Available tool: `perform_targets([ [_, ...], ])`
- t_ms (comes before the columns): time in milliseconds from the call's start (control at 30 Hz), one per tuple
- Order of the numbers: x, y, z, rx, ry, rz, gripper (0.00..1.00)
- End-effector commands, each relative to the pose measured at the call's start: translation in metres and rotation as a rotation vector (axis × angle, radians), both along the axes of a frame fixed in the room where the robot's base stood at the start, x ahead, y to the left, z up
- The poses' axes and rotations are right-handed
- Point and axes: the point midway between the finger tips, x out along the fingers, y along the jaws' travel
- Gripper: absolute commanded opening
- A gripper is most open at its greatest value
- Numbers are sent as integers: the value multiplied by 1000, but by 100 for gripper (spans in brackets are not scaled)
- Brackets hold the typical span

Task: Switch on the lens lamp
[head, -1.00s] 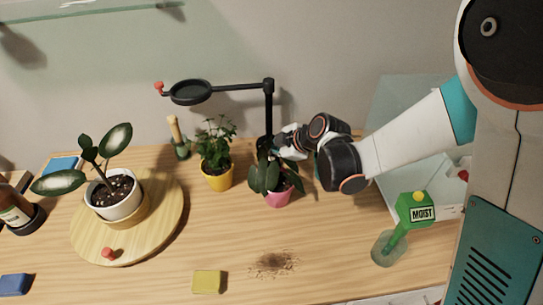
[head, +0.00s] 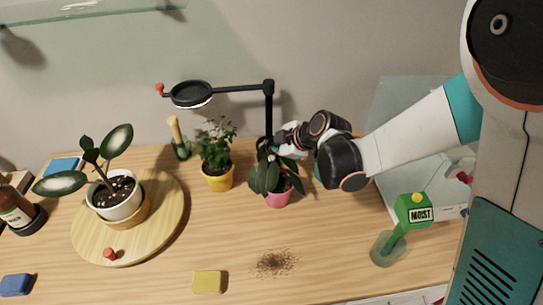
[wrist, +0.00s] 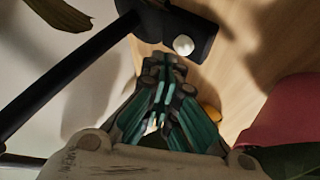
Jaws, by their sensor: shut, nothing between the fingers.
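The lens lamp has a black round head (head: 191,95), a horizontal arm and an upright post (head: 269,115). A white glow shows along the lower rim of its head. In the wrist view its black base (wrist: 158,22) carries a round white button (wrist: 183,45), and the dark post (wrist: 60,85) runs off to the left. My gripper (wrist: 165,62) is shut and empty, its fingertips at the base's near edge just below the button; I cannot tell whether they touch. In the head view, my gripper (head: 275,146) is behind the pink-potted plant, whose leaves partly hide the base.
The pink-potted plant (head: 278,198) stands just in front of my gripper, with a yellow-potted plant (head: 218,180) to its left. A green moisture meter (head: 414,210) stands at right. The front middle of the table has spilled soil (head: 275,263) and a yellow sponge (head: 207,282).

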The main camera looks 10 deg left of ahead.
Motion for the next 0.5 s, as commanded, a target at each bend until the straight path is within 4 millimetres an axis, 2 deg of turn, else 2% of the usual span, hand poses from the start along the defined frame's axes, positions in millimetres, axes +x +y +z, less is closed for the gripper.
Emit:
perform_targets([
  [167, 0, 0, 9, 0, 0, 0, 0],
  [500, 0, 0, 41, 0, 0, 0, 0],
])
